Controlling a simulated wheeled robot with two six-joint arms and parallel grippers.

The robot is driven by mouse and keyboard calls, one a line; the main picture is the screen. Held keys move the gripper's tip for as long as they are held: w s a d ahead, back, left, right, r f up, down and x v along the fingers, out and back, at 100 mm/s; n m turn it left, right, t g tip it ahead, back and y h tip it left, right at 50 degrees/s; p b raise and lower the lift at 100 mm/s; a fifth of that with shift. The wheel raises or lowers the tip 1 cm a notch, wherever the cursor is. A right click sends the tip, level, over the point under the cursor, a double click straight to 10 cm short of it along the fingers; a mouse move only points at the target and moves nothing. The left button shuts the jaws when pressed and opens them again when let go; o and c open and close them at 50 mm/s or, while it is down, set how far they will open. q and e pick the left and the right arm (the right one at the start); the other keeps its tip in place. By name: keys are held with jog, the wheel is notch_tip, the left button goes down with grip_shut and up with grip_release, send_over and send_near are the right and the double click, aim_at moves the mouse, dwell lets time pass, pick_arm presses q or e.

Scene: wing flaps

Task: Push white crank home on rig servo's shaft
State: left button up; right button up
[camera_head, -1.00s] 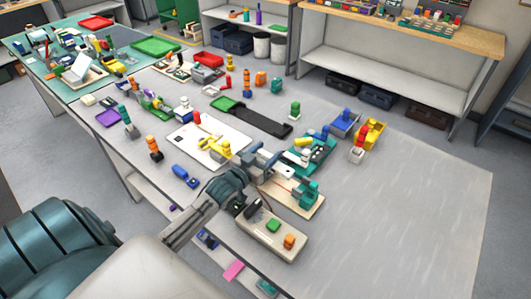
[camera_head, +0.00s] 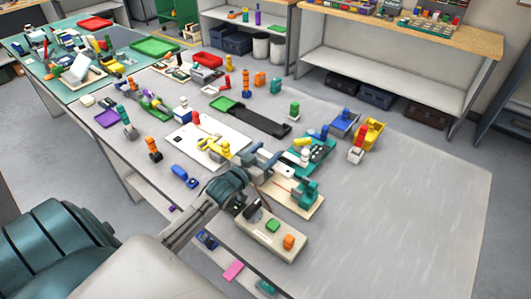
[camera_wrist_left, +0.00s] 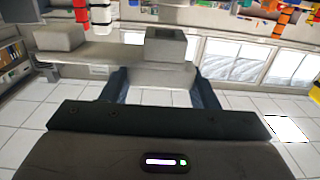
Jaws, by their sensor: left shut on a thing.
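My left gripper (camera_head: 268,159) reaches in from the left over the rig and is shut on a pale piece, which I take to be the white crank (camera_head: 283,172). In the left wrist view, a pale grey piece (camera_wrist_left: 165,45) shows between the two dark fingers (camera_wrist_left: 162,88). The rig has a wooden base (camera_head: 307,212) with a teal servo part (camera_head: 306,190) on it, just right of and below the gripper. The servo shaft is hidden, so I cannot tell how far the crank sits on it. My right gripper is out of view.
A beige board with green and orange blocks (camera_head: 270,238) lies in front of the rig. The table's right part (camera_head: 410,220) is clear.

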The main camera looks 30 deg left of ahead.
pick_arm(q)
jog(key=shift+f, duration=0.15)
jog(key=shift+f+b, duration=0.25)
jog(key=shift+b, duration=0.15)
jog(key=o, duration=1)
jog(key=shift+o, duration=0.2)
jog(key=shift+s, duration=0.15)
jog(key=shift+s+a+r+p, duration=0.1)
jog(key=shift+s+p, duration=0.85)
jog(key=shift+s, duration=0.4)
jog(key=shift+s+f+b, duration=0.45)
jog(key=shift+f+b, duration=0.05)
jog(key=shift+b, duration=0.75)
jog(key=s+b, duration=0.6)
jog(key=s, duration=0.1)
jog(key=shift+a+r, duration=0.3)
jog(key=shift+r, duration=0.15)
